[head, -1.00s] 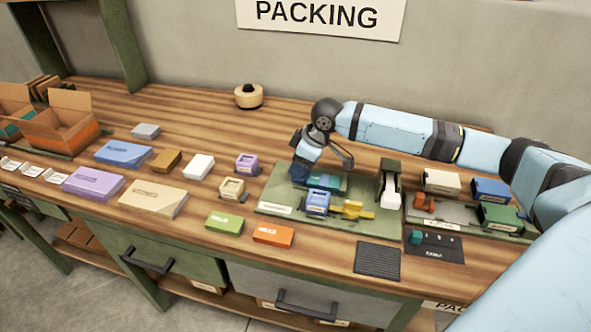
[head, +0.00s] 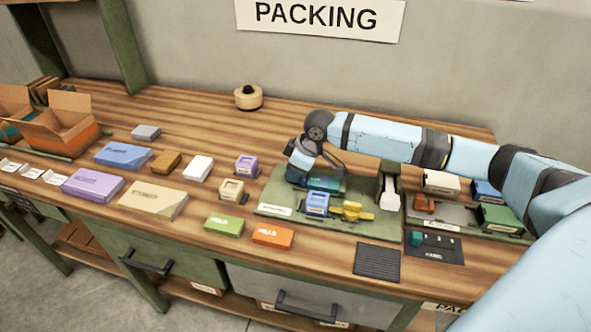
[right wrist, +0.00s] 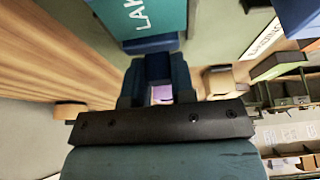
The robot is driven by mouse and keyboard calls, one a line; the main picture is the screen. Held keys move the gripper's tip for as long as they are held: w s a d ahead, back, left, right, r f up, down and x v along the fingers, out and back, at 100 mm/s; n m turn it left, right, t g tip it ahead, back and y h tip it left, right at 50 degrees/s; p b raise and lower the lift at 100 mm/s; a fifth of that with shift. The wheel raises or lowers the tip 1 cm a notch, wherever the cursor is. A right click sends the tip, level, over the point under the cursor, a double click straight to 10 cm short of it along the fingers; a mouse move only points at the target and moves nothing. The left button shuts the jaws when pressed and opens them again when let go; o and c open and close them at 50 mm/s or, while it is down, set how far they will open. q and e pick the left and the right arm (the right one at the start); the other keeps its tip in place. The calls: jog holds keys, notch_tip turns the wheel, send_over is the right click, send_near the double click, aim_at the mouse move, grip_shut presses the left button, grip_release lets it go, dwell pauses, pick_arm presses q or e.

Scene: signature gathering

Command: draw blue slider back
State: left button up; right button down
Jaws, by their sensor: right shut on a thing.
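The right gripper (head: 299,181) is low over the left back of the green board (head: 372,226), at the left end of a teal box (head: 327,184). In the right wrist view its fingers (right wrist: 157,90) close on the blue slider (right wrist: 150,45), a dark blue piece against the edge of the teal box (right wrist: 150,18). The gripper mostly hides the slider in the head view. A light blue block (head: 317,203) stands on the board just in front of the teal box. The left gripper is not in view.
A yellow piece (head: 352,211) and a white-and-green stand (head: 389,192) are on the board right of the gripper. A purple block (head: 246,166) and a cream block (head: 232,190) stand to its left. The table behind the board is clear.

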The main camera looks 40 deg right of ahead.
aim_at(275, 177)
jog(key=w+a, duration=0.1)
jog(key=w+a+p, duration=0.1)
jog(key=shift+w+a+r, duration=0.15)
jog(key=shift+w+a, duration=0.05)
jog(key=shift+w, duration=0.15)
jog(key=c, duration=1.1)
grip_release()
jog(key=shift+o, duration=0.7)
jog(key=shift+w+a, duration=0.1)
jog(key=shift+w, duration=0.05)
jog(key=shift+s+r, duration=0.2)
jog(key=v, duration=1.3)
jog(key=shift+d+p, duration=0.2)
jog(key=shift+p, duration=0.25)
